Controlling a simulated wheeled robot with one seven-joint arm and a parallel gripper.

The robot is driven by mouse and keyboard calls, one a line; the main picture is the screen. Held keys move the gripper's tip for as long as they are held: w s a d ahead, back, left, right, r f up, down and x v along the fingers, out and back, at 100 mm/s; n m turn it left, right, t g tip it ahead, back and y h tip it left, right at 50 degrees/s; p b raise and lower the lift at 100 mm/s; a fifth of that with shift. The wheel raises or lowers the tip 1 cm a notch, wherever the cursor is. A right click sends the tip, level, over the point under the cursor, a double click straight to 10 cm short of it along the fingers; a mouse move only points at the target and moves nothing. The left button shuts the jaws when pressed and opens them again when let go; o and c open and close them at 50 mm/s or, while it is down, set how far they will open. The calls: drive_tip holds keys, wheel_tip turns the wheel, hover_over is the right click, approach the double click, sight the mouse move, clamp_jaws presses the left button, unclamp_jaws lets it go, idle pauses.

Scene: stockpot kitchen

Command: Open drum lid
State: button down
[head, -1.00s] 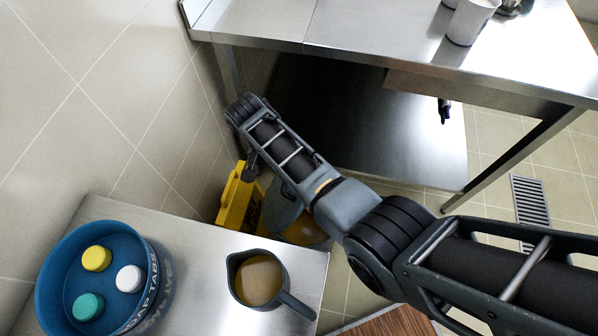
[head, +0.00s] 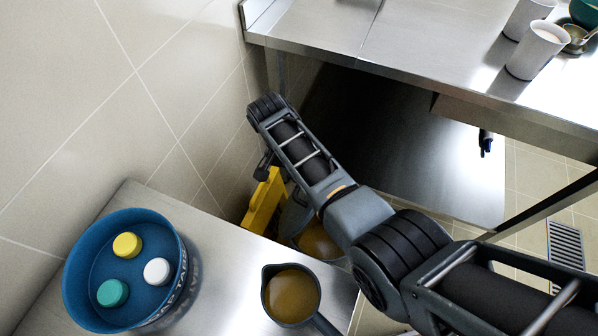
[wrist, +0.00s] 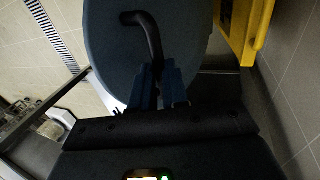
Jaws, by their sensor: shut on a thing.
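The drum lid (head: 294,214) is a blue-grey disc, tilted up beside the open drum in the head view, partly behind my arm. Orange-brown contents (head: 318,243) show in the drum's opening. The drum's body is mostly hidden by the counter and my arm. In the wrist view the lid (wrist: 105,50) fills the upper middle, with a bent black handle (wrist: 151,35). My gripper (wrist: 159,84) is shut on that lid handle. In the head view its fingertips are hidden.
A yellow sign-like object (head: 262,203) stands by the wall next to the drum. The near steel counter (head: 225,270) holds a blue tub (head: 75,290) with three coloured lids and a saucepan (head: 290,296). A steel table (head: 420,60) with white cups (head: 536,50) stands beyond.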

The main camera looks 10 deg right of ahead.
drive_tip(key=shift+s+f, duration=0.25)
drive_tip(key=shift+f, duration=0.1)
drive_tip(key=c, duration=1.1)
unclamp_jaws()
drive_tip(key=shift+w+r, duration=0.25)
drive_tip(key=shift+v, duration=3.85)
